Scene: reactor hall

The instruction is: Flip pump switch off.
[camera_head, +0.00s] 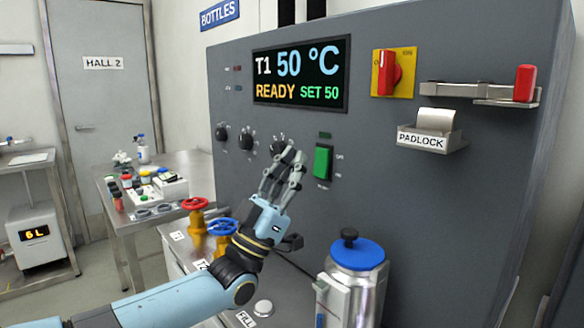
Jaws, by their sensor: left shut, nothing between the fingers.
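A green rocker switch (323,161) sits on the grey control panel (378,215), with a small dark green lamp (325,135) above it. Its labels are too small to read, so I cannot tell that it is the pump switch. My left gripper (296,157) is shut and empty. Its fingertips point up in front of the panel, just left of the green switch and below the rightmost black knob (278,146). I cannot tell whether they touch the panel. My right gripper is not in view.
A display (300,75) reads T1 50 °C, READY, SET 50. A red rotary switch (390,72) is on a yellow plate. A blue-lidded vessel (357,254) stands below right. A side table (200,166) holds bottles.

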